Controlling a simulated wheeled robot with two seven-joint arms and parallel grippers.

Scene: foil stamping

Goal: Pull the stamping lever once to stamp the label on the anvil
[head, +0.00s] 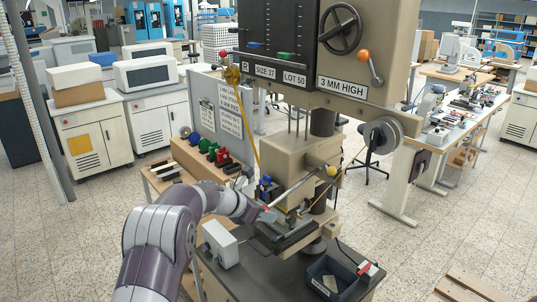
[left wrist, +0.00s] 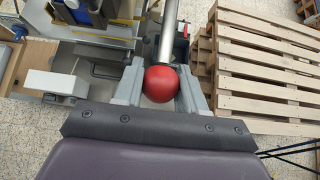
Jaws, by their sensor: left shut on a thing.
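The stamping press (head: 300,160) stands at the centre of the head view. Its stamping lever (head: 298,190) is a metal rod slanting down to the left from near a yellow knob. In the left wrist view the rod (left wrist: 169,35) ends in a red ball knob (left wrist: 160,84). My left gripper (left wrist: 160,78) has its two grey fingers on either side of this knob and is shut on it. In the head view the left gripper (head: 264,211) is at the lever's lower end, above the press base. The anvil area is partly covered, and I cannot make out the label. My right gripper is not in view.
A white box (head: 221,243) stands on the dark press table. A dark bin (head: 332,278) sits at the table's front right. A wooden pallet (left wrist: 262,65) lies on the floor beside it. A shelf with coloured rolls (head: 205,152) stands left of the press.

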